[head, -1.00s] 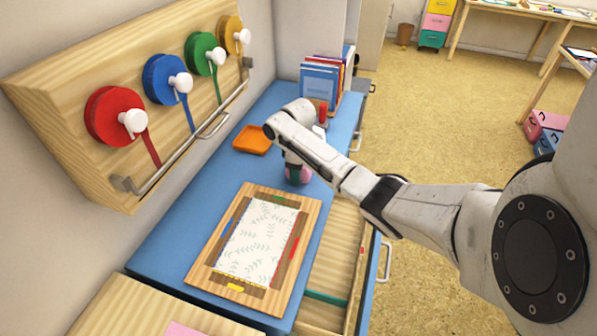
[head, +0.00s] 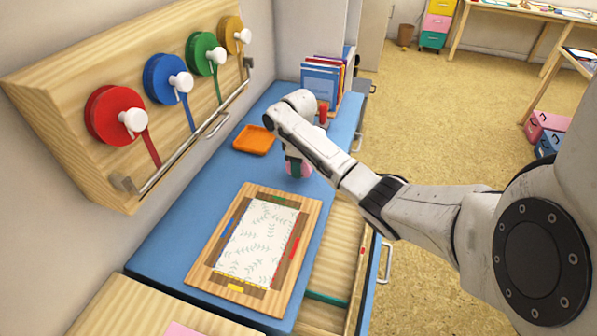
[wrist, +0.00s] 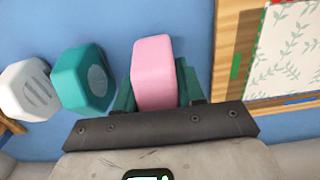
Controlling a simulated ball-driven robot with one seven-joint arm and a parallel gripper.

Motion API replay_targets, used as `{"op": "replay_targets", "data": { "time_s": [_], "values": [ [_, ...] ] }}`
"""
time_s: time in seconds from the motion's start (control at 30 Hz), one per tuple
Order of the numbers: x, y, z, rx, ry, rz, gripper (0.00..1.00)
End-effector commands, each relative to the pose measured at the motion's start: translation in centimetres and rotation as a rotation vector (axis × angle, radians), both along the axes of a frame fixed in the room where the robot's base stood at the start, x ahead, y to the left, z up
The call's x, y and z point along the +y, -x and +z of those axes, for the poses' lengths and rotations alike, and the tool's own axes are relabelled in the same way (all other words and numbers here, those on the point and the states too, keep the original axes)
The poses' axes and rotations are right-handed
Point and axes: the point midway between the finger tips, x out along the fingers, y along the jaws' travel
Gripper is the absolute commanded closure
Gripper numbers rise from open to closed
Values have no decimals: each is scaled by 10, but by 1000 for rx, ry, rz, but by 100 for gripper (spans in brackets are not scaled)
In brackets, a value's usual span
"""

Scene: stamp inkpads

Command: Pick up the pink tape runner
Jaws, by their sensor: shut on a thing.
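The pink tape runner (wrist: 153,70) is between the two teal-green fingers of my gripper (wrist: 155,92) in the wrist view. The gripper is shut on it. In the head view, the pink tape runner (head: 293,169) shows in part below the end of my arm, over the blue tabletop beyond the framed board. The fingers hide part of it there. I cannot tell whether it is clear of the tabletop.
In the wrist view, a teal block (wrist: 82,80) and a white block (wrist: 28,88) lie left of the gripper. An orange tray (head: 254,140), upright books (head: 322,84) and a wooden framed board (head: 213,249) are on the blue table (head: 178,236). An open drawer (head: 333,255) is at right.

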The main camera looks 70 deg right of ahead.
Motion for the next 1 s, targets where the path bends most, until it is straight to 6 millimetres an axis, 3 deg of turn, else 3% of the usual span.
{"op": "replay_targets", "data": {
  "time_s": [0.33, 0.7, 1.0],
  "values": [
    [29, 45, 73, -5, 0, -1, 94],
    [60, 94, 97, -1, -4, -2, 94],
    [73, 115, 104, -1, -1, 0, 94]
  ]
}}
